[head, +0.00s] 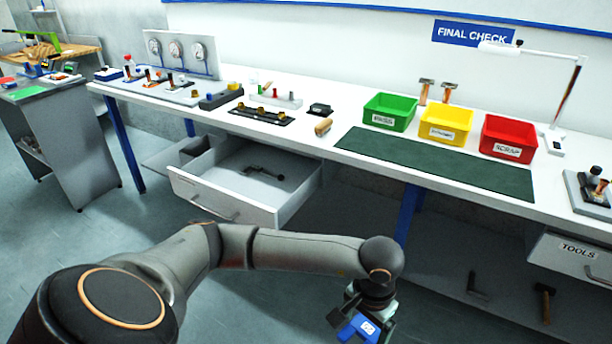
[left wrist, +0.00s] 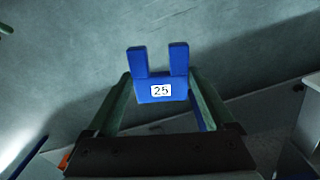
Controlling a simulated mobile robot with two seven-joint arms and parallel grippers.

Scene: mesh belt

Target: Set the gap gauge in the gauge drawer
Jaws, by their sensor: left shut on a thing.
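The gap gauge (head: 357,328) is a blue two-pronged block with a white label. In the left wrist view the gauge (left wrist: 160,88) reads 25 and its two prongs point away from the gripper. My left gripper (head: 366,310) is shut on its body, a finger on each side (left wrist: 160,78). It is held in the air in front of the bench, to the right of and apart from the open drawer. The open drawer (head: 217,196) is pulled out under the bench, and a dark caliper-like tool (head: 264,172) lies inside. My right gripper is not in view.
On the bench stand green (head: 390,112), yellow (head: 446,124) and red (head: 508,138) bins behind a dark green mat (head: 434,163). A drawer labelled TOOLS (head: 577,256) is at the right. The open drawer has bare floor around its tool. A blue bench leg (head: 409,215) stands behind my arm.

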